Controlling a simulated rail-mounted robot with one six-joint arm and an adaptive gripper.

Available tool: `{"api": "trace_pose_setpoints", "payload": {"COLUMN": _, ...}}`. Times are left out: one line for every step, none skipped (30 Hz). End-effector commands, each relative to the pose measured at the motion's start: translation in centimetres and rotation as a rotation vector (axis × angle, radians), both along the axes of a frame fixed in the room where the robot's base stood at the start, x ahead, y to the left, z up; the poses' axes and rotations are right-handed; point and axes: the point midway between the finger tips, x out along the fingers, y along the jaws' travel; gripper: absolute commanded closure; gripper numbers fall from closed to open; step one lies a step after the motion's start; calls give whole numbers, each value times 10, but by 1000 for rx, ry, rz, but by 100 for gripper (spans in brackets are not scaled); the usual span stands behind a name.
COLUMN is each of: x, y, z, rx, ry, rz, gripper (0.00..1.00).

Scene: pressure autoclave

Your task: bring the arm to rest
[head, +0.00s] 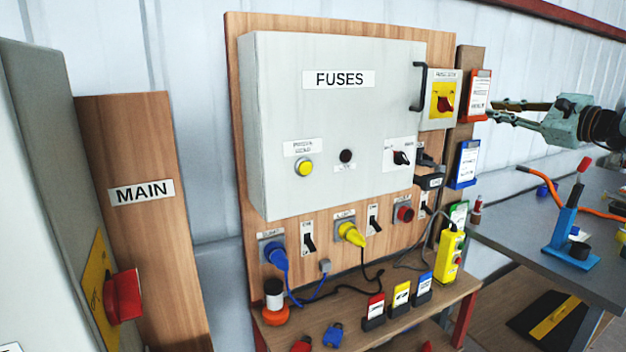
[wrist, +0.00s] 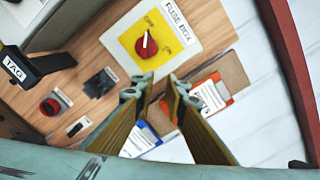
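My gripper (head: 493,109) reaches in from the right of the head view, pointing left, its fingertips beside the red-framed card (head: 479,95) in the picture. In the wrist view my gripper (wrist: 159,88) shows two ribbed fingers with a gap between them and nothing held. The fuse box switch (head: 444,104), a red knob on a yellow plate, is left of the fingertips. It also shows in the wrist view (wrist: 146,44), above the fingertips and apart from them in the picture. The exact distance from the fingers to the wall board cannot be told.
The grey FUSES cabinet (head: 330,130) hangs on a wooden board. Below, a wooden shelf (head: 345,325) carries several plugs and coloured tags. A grey bench (head: 520,225) at right holds a blue hand tool (head: 570,225). A MAIN panel (head: 140,240) stands at left.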

Motion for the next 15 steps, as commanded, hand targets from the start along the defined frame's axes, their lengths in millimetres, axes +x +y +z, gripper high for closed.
{"api": "trace_pose_setpoints", "payload": {"x": -2, "y": 11, "z": 1, "rx": -12, "ry": 6, "rz": 12, "gripper": 88}}
{"api": "trace_pose_setpoints", "payload": {"x": -4, "y": 16, "z": 1, "rx": -19, "ry": 10, "rz": 17, "gripper": 88}}
{"api": "trace_pose_setpoints", "payload": {"x": -6, "y": 21, "z": 2, "rx": -26, "ry": 13, "rz": 23, "gripper": 88}}
{"api": "trace_pose_setpoints", "payload": {"x": -7, "y": 26, "z": 2, "rx": -33, "ry": 16, "rz": 29, "gripper": 88}}
{"api": "trace_pose_setpoints", "payload": {"x": -9, "y": 31, "z": 2, "rx": -41, "ry": 20, "rz": 34, "gripper": 88}}
{"api": "trace_pose_setpoints", "payload": {"x": -11, "y": 37, "z": 1, "rx": -49, "ry": 25, "rz": 42, "gripper": 88}}
{"api": "trace_pose_setpoints", "payload": {"x": -12, "y": 42, "z": 1, "rx": -56, "ry": 29, "rz": 47, "gripper": 88}}
{"api": "trace_pose_setpoints", "payload": {"x": -14, "y": 48, "z": 1, "rx": -63, "ry": 33, "rz": 54, "gripper": 88}}
{"api": "trace_pose_setpoints", "payload": {"x": -17, "y": 56, "z": 1, "rx": -75, "ry": 38, "rz": 63, "gripper": 88}}
{"api": "trace_pose_setpoints", "payload": {"x": -19, "y": 62, "z": 1, "rx": -83, "ry": 42, "rz": 70, "gripper": 88}}
{"api": "trace_pose_setpoints", "payload": {"x": -21, "y": 69, "z": 1, "rx": -93, "ry": 47, "rz": 78, "gripper": 88}}
{"api": "trace_pose_setpoints", "payload": {"x": -25, "y": 77, "z": 0, "rx": -107, "ry": 53, "rz": 89, "gripper": 88}}
{"api": "trace_pose_setpoints", "payload": {"x": -28, "y": 85, "z": 1, "rx": -118, "ry": 58, "rz": 96, "gripper": 88}}
{"api": "trace_pose_setpoints", "payload": {"x": -31, "y": 93, "z": 0, "rx": -130, "ry": 64, "rz": 107, "gripper": 88}}
{"api": "trace_pose_setpoints", "payload": {"x": -36, "y": 104, "z": 0, "rx": -147, "ry": 71, "rz": 119, "gripper": 88}}
